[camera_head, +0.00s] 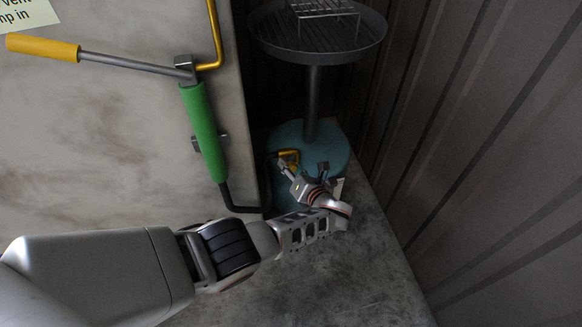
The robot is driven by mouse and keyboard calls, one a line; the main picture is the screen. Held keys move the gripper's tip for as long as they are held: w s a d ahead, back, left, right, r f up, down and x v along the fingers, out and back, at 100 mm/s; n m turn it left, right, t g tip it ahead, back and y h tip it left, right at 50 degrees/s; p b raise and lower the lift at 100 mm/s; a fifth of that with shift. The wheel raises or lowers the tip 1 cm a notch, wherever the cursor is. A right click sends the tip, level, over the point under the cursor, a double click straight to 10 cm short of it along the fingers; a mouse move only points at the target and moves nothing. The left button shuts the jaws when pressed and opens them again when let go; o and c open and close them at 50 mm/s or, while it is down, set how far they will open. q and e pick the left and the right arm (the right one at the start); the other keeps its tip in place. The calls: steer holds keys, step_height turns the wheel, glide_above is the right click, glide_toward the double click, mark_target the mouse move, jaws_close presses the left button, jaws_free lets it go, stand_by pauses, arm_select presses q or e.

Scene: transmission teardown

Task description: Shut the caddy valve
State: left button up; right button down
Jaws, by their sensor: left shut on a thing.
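The caddy stands at the back, with a dark round pan (270,40) on a grey post (311,105) above a round teal base (325,150). A small yellow handle (290,154), which looks like the caddy valve's lever, shows low at the left side of the base. My left gripper (286,167) reaches in from the left, low in front of the base. Its fingers are shut at the yellow handle. The fingers and wrist hide part of the base and the valve body. My right gripper is out of view.
A green cylinder (204,132) with a yellow-gripped lever (43,47) and a bent yellow pipe (216,35) stands left of the caddy, against a pale stained surface (90,150). A ribbed dark wall (480,130) bounds the right. The grey floor (350,270) in front is clear.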

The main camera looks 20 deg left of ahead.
mark_target(290, 164)
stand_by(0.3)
arm_select(q)
steer(key=o, duration=1.1)
steer(key=shift+r, duration=5.05)
